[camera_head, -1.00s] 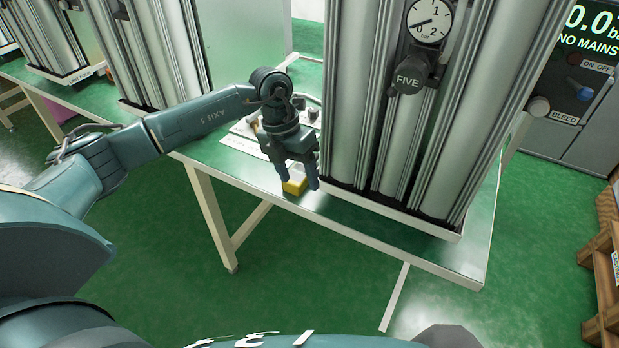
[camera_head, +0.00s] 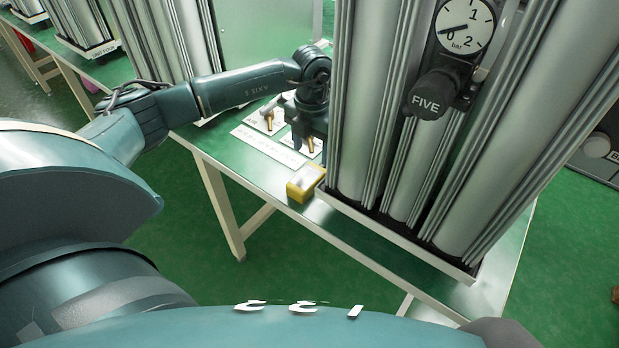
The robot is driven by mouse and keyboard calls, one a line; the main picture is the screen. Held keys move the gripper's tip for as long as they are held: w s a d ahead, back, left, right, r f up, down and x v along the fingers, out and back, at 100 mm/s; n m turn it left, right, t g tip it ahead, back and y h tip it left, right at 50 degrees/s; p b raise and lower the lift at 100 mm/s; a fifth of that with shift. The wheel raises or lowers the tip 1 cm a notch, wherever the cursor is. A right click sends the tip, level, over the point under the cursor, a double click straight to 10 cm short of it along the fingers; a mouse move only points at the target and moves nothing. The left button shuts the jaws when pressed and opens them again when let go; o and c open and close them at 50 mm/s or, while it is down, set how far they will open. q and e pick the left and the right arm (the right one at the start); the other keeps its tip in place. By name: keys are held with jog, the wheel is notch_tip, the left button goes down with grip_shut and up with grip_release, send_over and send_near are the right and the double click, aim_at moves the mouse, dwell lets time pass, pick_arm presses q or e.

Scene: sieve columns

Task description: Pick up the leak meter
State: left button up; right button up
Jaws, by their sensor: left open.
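A small yellow box with a pale top (camera_head: 302,185), which looks like the leak meter, lies at the front edge of the green table, left of the column marked FIVE. My left gripper (camera_head: 309,148) is open and empty. It points down just behind the yellow box, over the white card with brass fittings, and appears apart from the box. The column partly hides the gripper's right side. My right gripper is not in view.
The tall metal column unit FIVE (camera_head: 350,110) stands close on the right, with a dial (camera_head: 465,27) and black knob (camera_head: 432,97). A white card with brass fittings (camera_head: 265,143) lies behind and left of the box. Bare green table (camera_head: 215,150) shows at left.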

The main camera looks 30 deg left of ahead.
aim_at(308, 176)
pick_arm(q)
notch_tip(308, 176, down, 4)
jog(key=shift+r, duration=0.25)
jog(key=f, duration=0.2)
jog(key=s+f+p, duration=0.1)
jog(key=f, duration=0.1)
jog(key=shift+a+f, duration=0.2)
jog(key=shift+f, duration=0.5)
jog(key=shift+c, duration=0.2)
jog(key=shift+r, duration=0.1)
jog(key=c, duration=0.8)
jog(key=shift+c, duration=0.2)
